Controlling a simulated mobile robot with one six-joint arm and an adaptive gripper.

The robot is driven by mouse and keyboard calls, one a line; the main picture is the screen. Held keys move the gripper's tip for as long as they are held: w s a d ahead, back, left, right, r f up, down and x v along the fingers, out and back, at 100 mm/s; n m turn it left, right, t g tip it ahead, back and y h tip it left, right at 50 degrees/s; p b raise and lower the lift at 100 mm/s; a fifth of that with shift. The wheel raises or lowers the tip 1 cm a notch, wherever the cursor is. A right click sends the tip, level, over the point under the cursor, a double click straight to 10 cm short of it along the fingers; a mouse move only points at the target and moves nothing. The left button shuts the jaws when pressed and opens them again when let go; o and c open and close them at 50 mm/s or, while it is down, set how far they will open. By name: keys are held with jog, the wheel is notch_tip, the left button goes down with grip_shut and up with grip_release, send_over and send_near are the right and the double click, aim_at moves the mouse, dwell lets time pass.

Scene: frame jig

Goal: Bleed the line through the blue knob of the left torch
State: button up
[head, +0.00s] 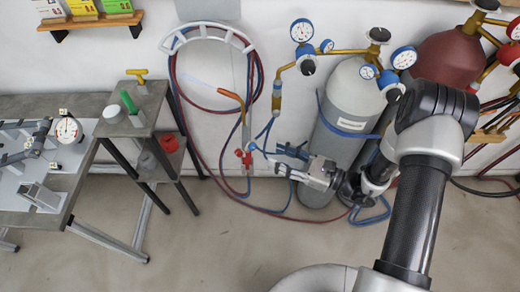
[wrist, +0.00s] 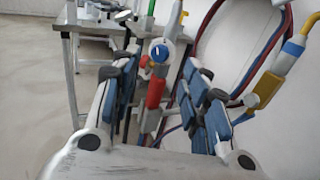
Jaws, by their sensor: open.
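The left torch hangs upright at the wall in the head view, with an orange-brown nozzle (head: 232,96) on top and a red knob (head: 240,153) low on its body. Its blue knob (head: 252,147) is small and faces my gripper. My gripper (head: 273,156) is open, just right of the blue knob. In the wrist view my gripper's fingers (wrist: 158,80) stand on either side of the torch line; contact is not visible.
A grey gas cylinder (head: 345,115) stands to the right, behind my arm. A yellow-and-blue fitting (wrist: 270,85) and looped hoses (head: 258,75) are near the gripper. A small stand (head: 150,105) and a workbench (head: 50,215) are on the left. Open floor lies in front.

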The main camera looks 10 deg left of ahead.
aim_at(255, 147)
jog(key=a, duration=0.3)
jog(key=w+a+b, duration=0.1)
jog(key=a, duration=0.3)
jog(key=shift+w, duration=0.2)
jog(key=shift+c, duration=0.4)
grip_shut()
